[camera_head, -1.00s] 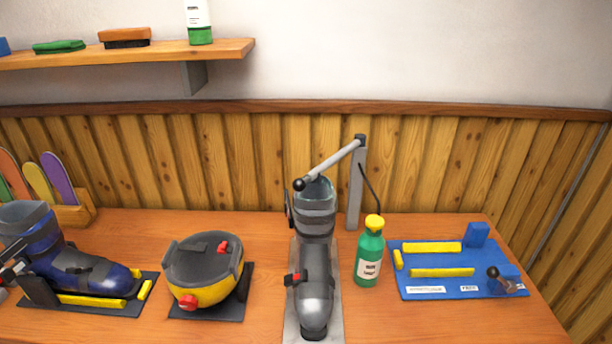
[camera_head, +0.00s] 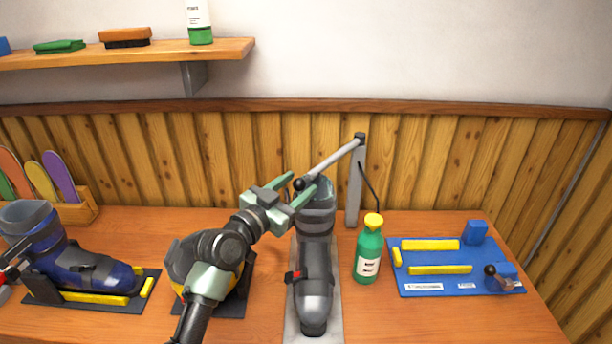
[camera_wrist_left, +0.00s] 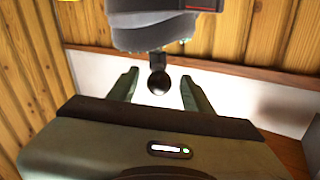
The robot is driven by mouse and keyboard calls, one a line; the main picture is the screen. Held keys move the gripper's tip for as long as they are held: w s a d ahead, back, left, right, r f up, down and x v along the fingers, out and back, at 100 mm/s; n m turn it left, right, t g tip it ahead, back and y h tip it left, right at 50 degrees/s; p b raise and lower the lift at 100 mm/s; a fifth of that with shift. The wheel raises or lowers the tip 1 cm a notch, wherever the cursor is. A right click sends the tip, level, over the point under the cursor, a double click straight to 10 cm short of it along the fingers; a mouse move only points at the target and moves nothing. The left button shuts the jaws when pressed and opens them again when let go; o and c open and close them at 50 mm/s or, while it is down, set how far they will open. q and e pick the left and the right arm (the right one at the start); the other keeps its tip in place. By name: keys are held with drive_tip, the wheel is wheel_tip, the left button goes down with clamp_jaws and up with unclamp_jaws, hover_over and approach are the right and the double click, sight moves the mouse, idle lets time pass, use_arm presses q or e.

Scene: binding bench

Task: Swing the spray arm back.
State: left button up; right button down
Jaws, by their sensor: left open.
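The spray arm (camera_head: 333,158) is a grey bar on an upright post (camera_head: 355,188), reaching left and toward me over the grey ski boot (camera_head: 315,270). Its black ball knob (camera_head: 299,184) is at the free end, above the boot's cuff. My left gripper (camera_head: 301,184) is open, with its green fingers on either side of the knob. In the left wrist view the knob (camera_wrist_left: 159,84) sits between the two open fingertips (camera_wrist_left: 157,88); contact with either finger does not show.
A green spray bottle (camera_head: 369,250) stands right of the boot, with a blue jig plate (camera_head: 448,289) farther right. A blue boot (camera_head: 75,260) on a dark base is at left. My left arm covers most of a yellow-grey device (camera_head: 180,262).

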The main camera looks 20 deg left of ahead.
sight(306, 177)
use_arm(q)
drive_tip(key=shift+p+x, duration=0.4)
drive_tip(key=shift+x, duration=1.55)
drive_tip(key=shift+f, duration=0.1)
clamp_jaws()
